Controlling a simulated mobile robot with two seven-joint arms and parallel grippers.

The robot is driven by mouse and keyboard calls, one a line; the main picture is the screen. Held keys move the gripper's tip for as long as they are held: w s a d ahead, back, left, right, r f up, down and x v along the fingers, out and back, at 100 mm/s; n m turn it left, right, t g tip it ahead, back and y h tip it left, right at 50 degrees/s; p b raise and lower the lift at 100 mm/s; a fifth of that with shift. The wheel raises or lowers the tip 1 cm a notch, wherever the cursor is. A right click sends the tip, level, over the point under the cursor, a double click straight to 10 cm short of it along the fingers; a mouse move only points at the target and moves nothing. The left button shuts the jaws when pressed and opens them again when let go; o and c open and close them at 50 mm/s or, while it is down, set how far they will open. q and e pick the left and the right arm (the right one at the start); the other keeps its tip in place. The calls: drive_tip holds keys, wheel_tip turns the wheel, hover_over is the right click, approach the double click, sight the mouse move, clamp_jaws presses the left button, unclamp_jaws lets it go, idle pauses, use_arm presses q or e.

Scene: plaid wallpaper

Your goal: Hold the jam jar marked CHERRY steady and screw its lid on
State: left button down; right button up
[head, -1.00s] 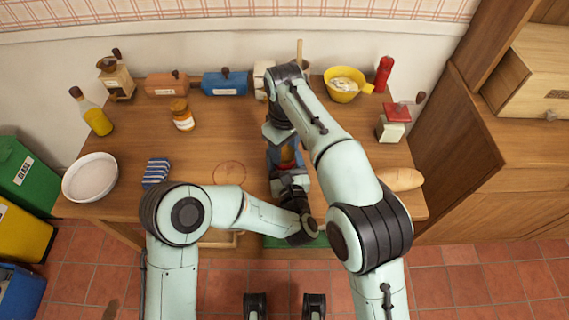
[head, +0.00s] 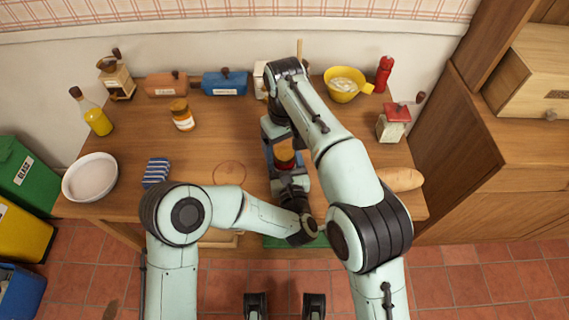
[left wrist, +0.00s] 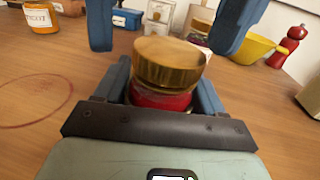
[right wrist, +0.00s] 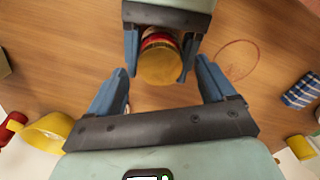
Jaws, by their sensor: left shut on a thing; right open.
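The red jam jar (head: 284,158) stands upright in my left gripper (left wrist: 165,95), which is shut around its body. It also shows in the left wrist view (left wrist: 160,98); its label is hidden, so I cannot read CHERRY. A gold lid (left wrist: 170,62) sits on top of the jar, and I cannot tell how tight it is. The lid faces the camera in the right wrist view (right wrist: 160,65). My right gripper (right wrist: 162,85) is open and empty. Its fingers are apart on either side of the lid, clear of it.
A yellow bowl (head: 343,84), red mill (head: 383,72) and bread (head: 401,179) are at the right. The table's left middle is mostly clear.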

drive_tip(key=shift+r, duration=3.2)
use_arm(q)
unclamp_jaws()
drive_tip(key=s+d, duration=0.1)
drive_tip(key=s, duration=0.3)
drive_tip(key=s+b, duration=0.1)
drive_tip(key=s, duration=0.3)
drive_tip(key=s+d+b, duration=0.1)
drive_tip(key=s, duration=0.4)
drive_tip(key=shift+s+d, duration=0.1)
drive_tip(key=shift+d, duration=0.2)
use_arm(e)
wheel_tip(320, 180, down, 2)
drive_tip(key=shift+f, duration=0.15)
